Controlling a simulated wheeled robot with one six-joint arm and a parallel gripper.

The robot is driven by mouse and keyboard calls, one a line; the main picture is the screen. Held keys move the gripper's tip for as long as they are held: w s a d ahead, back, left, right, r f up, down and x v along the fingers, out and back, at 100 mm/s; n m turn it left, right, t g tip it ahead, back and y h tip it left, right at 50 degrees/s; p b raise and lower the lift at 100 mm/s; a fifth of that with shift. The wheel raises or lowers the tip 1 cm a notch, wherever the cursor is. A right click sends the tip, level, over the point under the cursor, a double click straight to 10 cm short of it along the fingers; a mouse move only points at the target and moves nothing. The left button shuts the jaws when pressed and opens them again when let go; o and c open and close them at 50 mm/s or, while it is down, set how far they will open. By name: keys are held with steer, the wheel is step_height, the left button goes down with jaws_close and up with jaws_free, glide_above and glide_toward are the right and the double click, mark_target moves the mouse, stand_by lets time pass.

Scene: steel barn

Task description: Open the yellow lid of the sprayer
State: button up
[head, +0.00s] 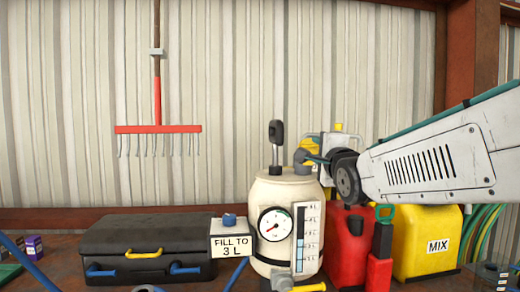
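The sprayer (264,197) is a cream tank with a round gauge, a level scale and a black pump handle (276,133) on top. A yellow part (311,150), which looks like its lid, shows above the tank's right shoulder, partly covered by my gripper. Whether the lid is seated or raised is unclear. My gripper (310,160) reaches in from the right, at or very near this yellow part. Its fingertips are small and partly hidden, so I cannot tell whether they are open, shut or touching the lid.
A black case (146,235) and a "FILL TO 3 L" sign (232,246) stand left of the sprayer. A red can (348,247) and a yellow "MIX" can (425,225) stand close on its right. A red rake (158,129) hangs on the wall behind.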

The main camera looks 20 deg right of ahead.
steer(key=v, duration=0.5)
steer(key=shift+s+a, duration=0.15)
steer(key=shift+s, duration=0.1)
steer(key=shift+f, duration=0.1)
steer(key=s+a+f+n+g+y, duration=0.1)
steer(key=s+f+n+g, duration=0.1)
steer(key=f+n+g, duration=0.45)
steer(key=s+a+f+n+g+y, duration=0.1)
steer(key=s+f+n+g, duration=0.15)
steer(key=f, duration=0.65)
steer(key=s+a+f+n+g+y, duration=0.1)
steer(key=s+a+f+n+g, duration=0.3)
steer(key=s, duration=0.4)
steer(key=s+a+f+n+g+y, duration=0.2)
steer(key=s+a+f+n+g, duration=0.2)
steer(key=s+a+n, duration=0.2)
steer(key=shift+s+a+f+n, duration=0.2)
steer(key=shift+s+n, duration=0.9)
steer(key=shift+s, duration=0.1)
